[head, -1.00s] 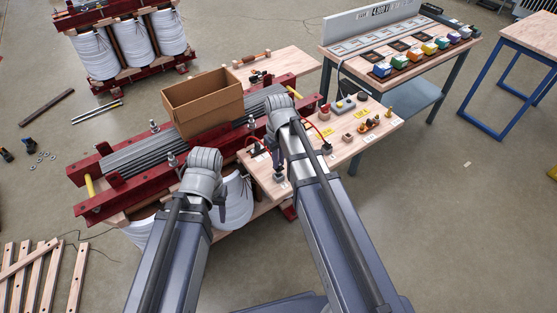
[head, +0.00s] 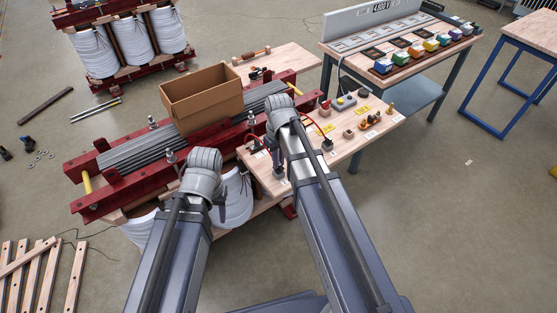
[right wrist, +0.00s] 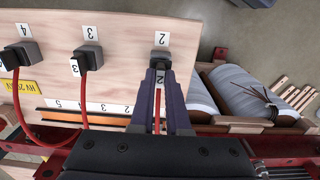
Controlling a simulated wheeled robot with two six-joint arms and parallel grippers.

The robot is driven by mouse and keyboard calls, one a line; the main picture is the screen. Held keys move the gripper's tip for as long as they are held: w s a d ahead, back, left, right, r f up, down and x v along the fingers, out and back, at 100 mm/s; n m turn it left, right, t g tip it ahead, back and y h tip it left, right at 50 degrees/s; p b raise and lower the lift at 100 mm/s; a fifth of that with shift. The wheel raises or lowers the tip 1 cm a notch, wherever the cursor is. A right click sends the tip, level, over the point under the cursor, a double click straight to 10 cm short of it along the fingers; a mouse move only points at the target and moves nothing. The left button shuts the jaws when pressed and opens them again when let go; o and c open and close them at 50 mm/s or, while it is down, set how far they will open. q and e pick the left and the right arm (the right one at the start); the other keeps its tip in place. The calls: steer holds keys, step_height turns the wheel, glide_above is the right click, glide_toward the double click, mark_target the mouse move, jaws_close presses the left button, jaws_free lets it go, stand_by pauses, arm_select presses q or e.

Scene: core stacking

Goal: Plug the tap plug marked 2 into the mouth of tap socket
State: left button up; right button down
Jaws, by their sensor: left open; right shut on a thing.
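In the right wrist view, a dark tap plug (right wrist: 158,64) stands at the tag marked 2 on a pale wooden board (right wrist: 120,25). A red cable runs from it between my fingers. My right gripper (right wrist: 159,80) is shut on this plug. In the head view the right fingers (head: 275,150) are partly hidden behind my wrist. My left gripper (head: 222,197) is open and empty beside the white coils of the transformer, left of the board. I cannot make out the tap socket's mouth; a numbered strip (right wrist: 100,118) runs along the board's lower edge in the wrist view.
Dark plugs tagged 3 (right wrist: 88,58) and 4 (right wrist: 22,55) with a looping red cable stand left of the held plug. A cardboard box (head: 203,100) sits on the red-framed transformer (head: 100,200). Small fittings (head: 368,122) lie on the board's right part.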

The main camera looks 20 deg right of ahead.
steer(key=shift+f+b, duration=0.5)
steer(key=shift+f, duration=0.05)
steer(key=c, duration=0.8)
jaws_free()
step_height(320, 180, up, 8)
steer(key=p, duration=0.8)
steer(key=shift+f, duration=0.1)
steer(key=shift+h, duration=0.6)
steer(key=s+a+r+p, duration=0.1)
steer(key=s+a, duration=0.2)
steer(key=s, duration=0.1)
steer(key=s+a+r+p, duration=0.2)
steer(key=s+a, duration=0.2)
steer(key=s, duration=0.1)
steer(key=s+a+r+p, duration=0.2)
steer(key=s+a, duration=0.1)
steer(key=s, duration=0.2)
steer(key=shift+s+a+r, duration=0.15)
steer(key=shift+s+a, duration=0.05)
steer(key=shift+a, duration=0.05)
